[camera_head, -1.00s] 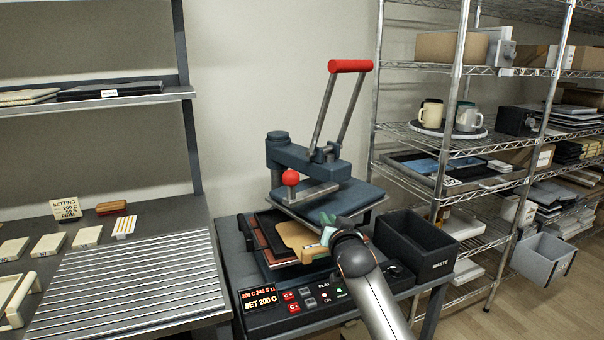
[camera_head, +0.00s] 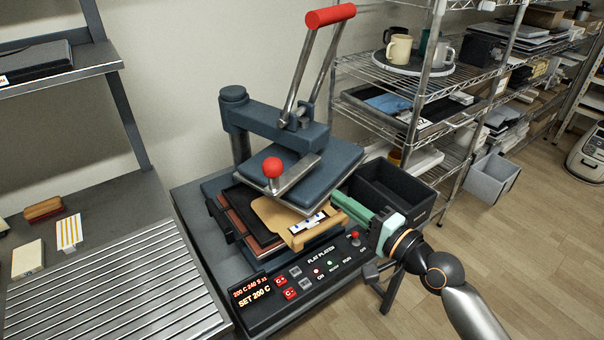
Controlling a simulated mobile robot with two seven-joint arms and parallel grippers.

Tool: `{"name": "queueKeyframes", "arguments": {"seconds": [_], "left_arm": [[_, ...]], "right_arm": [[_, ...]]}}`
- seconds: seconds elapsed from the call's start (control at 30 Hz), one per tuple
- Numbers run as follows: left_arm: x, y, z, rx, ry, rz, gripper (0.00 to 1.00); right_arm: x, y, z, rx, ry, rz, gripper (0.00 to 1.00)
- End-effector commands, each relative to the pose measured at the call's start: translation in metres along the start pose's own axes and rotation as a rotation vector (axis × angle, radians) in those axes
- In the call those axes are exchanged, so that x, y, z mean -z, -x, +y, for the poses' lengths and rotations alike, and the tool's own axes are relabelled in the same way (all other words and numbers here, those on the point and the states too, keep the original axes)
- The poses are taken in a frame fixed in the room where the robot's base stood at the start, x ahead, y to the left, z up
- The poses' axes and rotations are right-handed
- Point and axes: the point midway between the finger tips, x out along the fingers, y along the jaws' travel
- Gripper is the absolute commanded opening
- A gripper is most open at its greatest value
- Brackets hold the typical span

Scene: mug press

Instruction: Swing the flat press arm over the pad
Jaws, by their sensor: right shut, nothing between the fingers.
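The flat press has a dark blue upper platen (camera_head: 325,165) on a swing arm (camera_head: 270,122). A red ball knob (camera_head: 272,167) stands at the platen's front left, and a long red handle (camera_head: 330,15) rises above. The platen is raised and covers the back right of the lower pad (camera_head: 232,212); the pad's front left is uncovered. A tan piece (camera_head: 270,214) lies on the pad, partly hidden under the platen. My right gripper (camera_head: 338,207), green, is shut and empty at the platen's front right edge; contact cannot be told. My left gripper is out of view.
The control panel (camera_head: 300,283) reads SET 200 C. A black waste bin (camera_head: 398,190) stands right of the press, close to my right arm. A wire shelf (camera_head: 400,125) with mugs is behind it. A ribbed worktop (camera_head: 120,275) lies left.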

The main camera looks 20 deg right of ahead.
Motion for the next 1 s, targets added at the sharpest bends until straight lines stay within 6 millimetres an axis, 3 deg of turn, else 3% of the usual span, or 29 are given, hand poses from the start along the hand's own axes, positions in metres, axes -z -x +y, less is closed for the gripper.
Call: {"name": "queueKeyframes", "arguments": {"seconds": [0.17,0.57,0.8,1.0], "left_arm": [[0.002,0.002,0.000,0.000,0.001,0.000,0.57],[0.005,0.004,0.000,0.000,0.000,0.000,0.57],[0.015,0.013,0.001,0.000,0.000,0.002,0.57],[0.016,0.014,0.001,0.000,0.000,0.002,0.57]], "right_arm": [[0.000,-0.021,-0.002,0.004,-0.002,0.000,0.00],[0.000,-0.099,-0.001,0.002,0.002,0.000,0.00],[-0.031,-0.106,0.000,-0.002,-0.001,0.000,0.00],[-0.038,-0.107,0.001,-0.002,0.002,0.001,0.00]]}}
